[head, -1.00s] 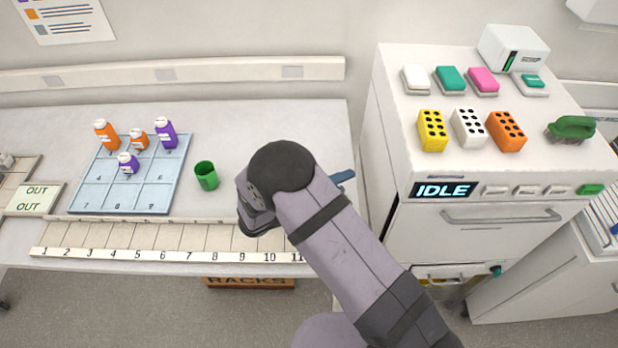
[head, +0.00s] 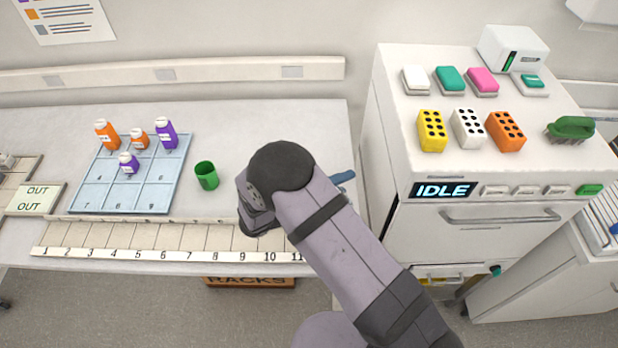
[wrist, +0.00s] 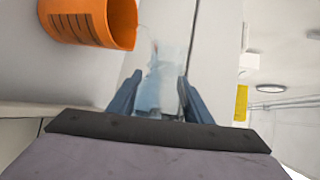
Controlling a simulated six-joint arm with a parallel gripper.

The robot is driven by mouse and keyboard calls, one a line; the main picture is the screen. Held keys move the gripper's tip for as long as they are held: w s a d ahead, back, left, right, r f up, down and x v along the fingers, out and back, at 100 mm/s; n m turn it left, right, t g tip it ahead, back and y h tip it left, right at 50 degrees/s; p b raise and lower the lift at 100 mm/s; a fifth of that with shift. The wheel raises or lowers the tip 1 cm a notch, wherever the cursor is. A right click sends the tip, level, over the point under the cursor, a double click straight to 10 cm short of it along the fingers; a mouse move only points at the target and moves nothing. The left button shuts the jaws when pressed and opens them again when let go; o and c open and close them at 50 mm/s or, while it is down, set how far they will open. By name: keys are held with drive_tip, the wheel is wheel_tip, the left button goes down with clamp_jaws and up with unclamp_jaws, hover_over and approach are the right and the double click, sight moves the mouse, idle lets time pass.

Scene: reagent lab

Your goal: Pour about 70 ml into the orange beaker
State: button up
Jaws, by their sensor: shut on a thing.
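The orange beaker (wrist: 95,20) shows at the upper left of the wrist view, with dark marks on its side; the picture is strongly tilted there. My gripper (wrist: 160,80) is shut on a clear vessel (wrist: 168,60), with one blue finger on each side of it. The vessel's upper part lies just beside the beaker's rim. Its contents and any stream between the two are too blurred to tell. In the head view my arm hides the orange beaker and the held vessel; only a bit of blue finger (head: 344,177) shows.
A green cup (head: 206,176) stands on the bench left of my arm. A blue numbered tray (head: 90,200) holds orange and purple bottles. A numbered strip (head: 150,255) runs along the front. A white machine reading IDLE (head: 400,235) stands right, with coloured blocks on top.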

drive_tip(key=shift+f, duration=0.1)
idle(0.9)
drive_tip(key=shift+n+p, duration=0.5)
idle(0.3)
drive_tip(key=shift+f+m+b, duration=0.15)
drive_tip(key=shift+m+b, duration=0.25)
drive_tip(key=shift+b, duration=0.35)
drive_tip(key=shift+r+m+t+y+b, duration=0.25)
drive_tip(key=shift+r+m+b, duration=0.3)
drive_tip(key=shift+m, duration=0.35)
drive_tip(key=shift+r+m+t+y+b, duration=0.15)
drive_tip(key=shift+r+m+t+b, duration=0.2)
drive_tip(key=shift+m+b, duration=0.4)
drive_tip(key=shift+f+m, duration=0.1)
drive_tip(key=shift+m, duration=0.25)
idle(0.4)
